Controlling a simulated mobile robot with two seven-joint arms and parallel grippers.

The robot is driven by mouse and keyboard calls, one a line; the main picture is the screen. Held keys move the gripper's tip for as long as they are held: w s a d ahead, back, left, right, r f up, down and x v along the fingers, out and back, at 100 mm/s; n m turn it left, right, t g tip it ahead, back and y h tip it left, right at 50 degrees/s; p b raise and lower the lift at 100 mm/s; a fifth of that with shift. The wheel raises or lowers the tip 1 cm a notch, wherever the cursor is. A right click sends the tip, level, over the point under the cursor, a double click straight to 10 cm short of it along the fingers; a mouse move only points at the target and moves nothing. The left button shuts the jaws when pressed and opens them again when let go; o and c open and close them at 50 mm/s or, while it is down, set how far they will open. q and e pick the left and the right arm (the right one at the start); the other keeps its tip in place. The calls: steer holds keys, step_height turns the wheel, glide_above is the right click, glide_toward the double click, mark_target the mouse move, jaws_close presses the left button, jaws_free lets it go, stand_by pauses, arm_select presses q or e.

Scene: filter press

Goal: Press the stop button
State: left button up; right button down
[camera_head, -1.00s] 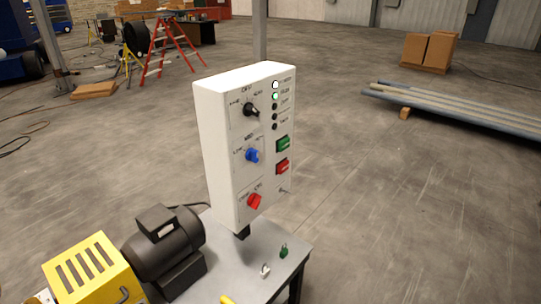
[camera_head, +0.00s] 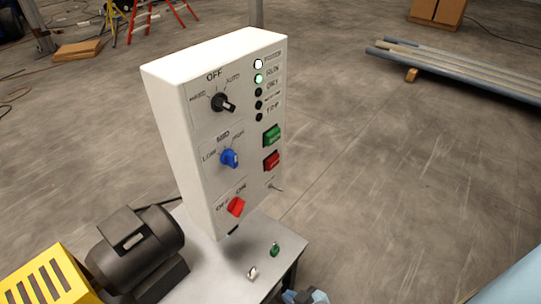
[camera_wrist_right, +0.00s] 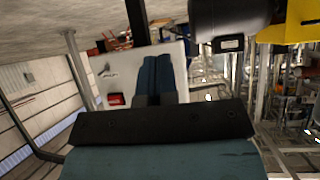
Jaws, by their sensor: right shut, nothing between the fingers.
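The red stop button (camera_head: 271,161) is on the right side of the white control panel (camera_head: 172,120), just under a green button (camera_head: 271,136). A red button also shows in the right wrist view (camera_wrist_right: 116,99), to the left of my fingers. My right gripper (camera_head: 304,296) is at the bottom edge of the head view, low and in front of the panel, well apart from the stop button. In the right wrist view its two blue fingers (camera_wrist_right: 157,72) are together and empty, with the panel behind them. My left gripper is out of view.
The panel also has a black knob (camera_head: 222,103), a blue knob (camera_head: 230,158) and a red knob (camera_head: 236,206). The RUN lamp (camera_head: 258,78) glows green. A dark motor (camera_head: 135,245) and yellow guard (camera_head: 45,277) stand left on the grey table.

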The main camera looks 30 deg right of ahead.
mark_target(272, 162)
steer(key=w+d+n+t+h+b, duration=0.45)
steer(key=w+d+b, duration=0.65)
steer(key=w+b, duration=0.55)
arm_select(q)
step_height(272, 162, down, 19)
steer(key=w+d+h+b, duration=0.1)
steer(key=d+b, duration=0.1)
steer(key=b, duration=0.8)
steer(key=shift+b, duration=0.4)
arm_select(e)
steer(key=w+d+r+n+t+h, duration=0.1)
steer(key=w+d+r+t+h, duration=0.1)
steer(key=r, duration=0.4)
steer(key=w+d+r+n+t+h, duration=0.2)
steer(key=d+r+t+h, duration=0.1)
steer(key=d+r, duration=0.3)
steer(key=shift+w+r+t, duration=0.4)
steer(key=shift+r+t, duration=0.05)
steer(key=shift+t, duration=0.3)
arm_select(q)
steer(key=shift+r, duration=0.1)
arm_select(e)
steer(key=shift+a+h, duration=0.1)
steer(key=shift+h, duration=0.15)
steer(key=w+a, duration=0.3)
steer(key=w, duration=0.5)
steer(key=shift+a, duration=0.15)
